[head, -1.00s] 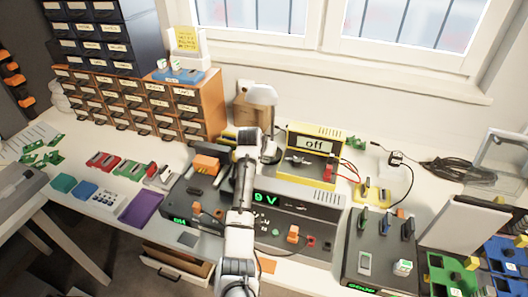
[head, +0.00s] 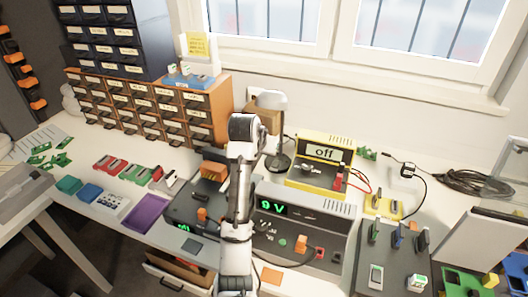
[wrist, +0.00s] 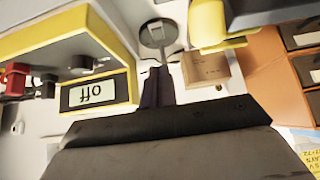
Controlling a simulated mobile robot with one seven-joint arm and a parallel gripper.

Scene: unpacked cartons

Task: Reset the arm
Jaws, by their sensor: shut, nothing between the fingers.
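My arm (head: 238,205) rises from the bottom of the head view in front of the bench, and its upper end hides my gripper there. In the wrist view my gripper (wrist: 156,72) shows as dark fingers close together, shut with nothing held. Beyond the fingertips is a round grey disc, likely the lamp base (wrist: 158,32). The yellow meter (wrist: 92,58) reading "off" lies to the left in the wrist view and stands right of my arm in the head view (head: 320,160).
The power supply (head: 290,228) reading "9 V" sits just right of my arm. A desk lamp (head: 270,99) and a cardboard box (wrist: 207,68) stand behind. Wooden drawers (head: 150,108) are at the back left. A yellow and black item (wrist: 208,22) is near in the wrist view.

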